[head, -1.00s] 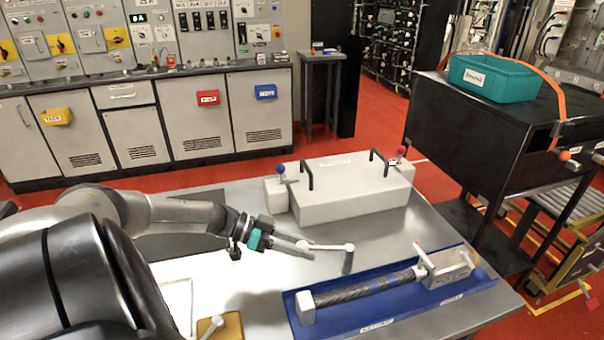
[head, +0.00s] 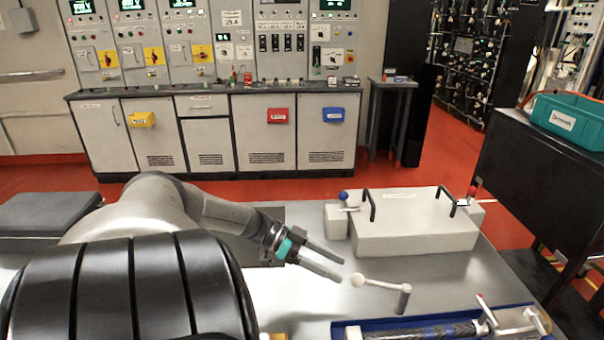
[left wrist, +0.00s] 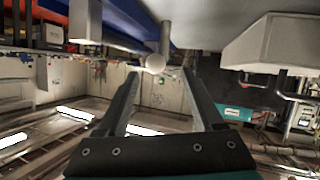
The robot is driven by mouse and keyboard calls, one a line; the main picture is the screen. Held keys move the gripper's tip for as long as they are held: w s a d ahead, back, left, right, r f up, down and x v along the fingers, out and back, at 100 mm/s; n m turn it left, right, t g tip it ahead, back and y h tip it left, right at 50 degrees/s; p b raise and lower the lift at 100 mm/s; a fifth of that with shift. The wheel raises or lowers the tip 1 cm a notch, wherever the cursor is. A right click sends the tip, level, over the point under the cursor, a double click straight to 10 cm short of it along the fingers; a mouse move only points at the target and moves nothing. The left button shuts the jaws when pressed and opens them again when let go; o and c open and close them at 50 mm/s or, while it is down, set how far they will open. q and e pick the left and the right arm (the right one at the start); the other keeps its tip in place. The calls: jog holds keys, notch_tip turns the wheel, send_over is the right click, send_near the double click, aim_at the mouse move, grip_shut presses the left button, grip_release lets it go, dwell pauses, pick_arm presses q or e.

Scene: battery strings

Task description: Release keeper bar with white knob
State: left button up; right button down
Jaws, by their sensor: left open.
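The keeper bar (head: 382,286) is a pale bar on a short grey post (head: 404,299) on the metal table, with a round white knob (head: 358,280) at its left end. My left gripper (head: 342,271) is open, its fingers pointing right, just left of the knob in the head view. In the left wrist view the knob (left wrist: 155,63) shows between the open fingertips (left wrist: 160,74), at or just beyond them; I cannot tell whether they touch it. The bar (left wrist: 165,38) runs away behind it. My right gripper is out of view.
A white box (head: 418,235) with two black handles and blue and red knobs stands behind the bar. A blue tray (head: 372,326) holding a dark rod lies in front, cut off below. A black cart with a teal bin (head: 575,121) stands right.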

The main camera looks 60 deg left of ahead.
pick_arm(q)
jog(key=v, duration=0.9)
jog(key=shift+p, duration=0.45)
jog(key=shift+w, duration=0.1)
